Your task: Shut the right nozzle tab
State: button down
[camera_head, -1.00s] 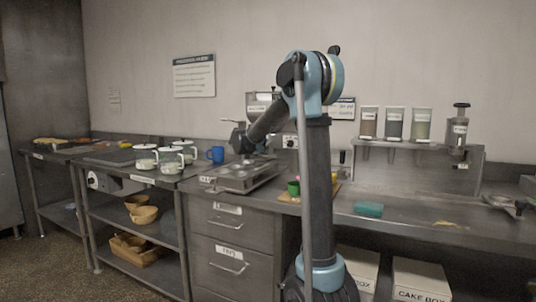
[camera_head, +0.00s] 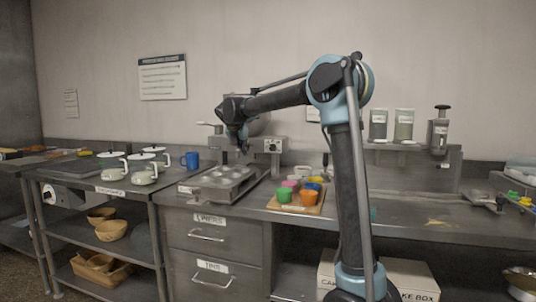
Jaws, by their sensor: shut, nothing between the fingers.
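A grey metal machine (camera_head: 272,146) stands on the counter against the back wall, partly hidden behind my arm. A muffin tray (camera_head: 222,178) with round cups lies in front of and below it. My gripper (camera_head: 242,149) points down over the back of the tray, in front of the machine, shut and empty. The right nozzle tab is too small or hidden to make out. I cannot tell whether my gripper touches the machine.
A wooden board (camera_head: 296,208) with several colored cups stands right of the tray. White lidded pots (camera_head: 145,172) and a blue mug (camera_head: 190,161) stand left. Dispensers (camera_head: 403,125) sit on a raised shelf at right. The counter's right front is mostly clear.

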jog(key=shift+r, duration=0.1)
jog(key=shift+r, duration=0.1)
jog(key=shift+r, duration=0.65)
jog(key=s+a+r, duration=0.1)
jog(key=s+r, duration=0.3)
jog(key=r, duration=0.4)
jog(key=shift+r, duration=0.35)
jog(key=shift+a, duration=0.1)
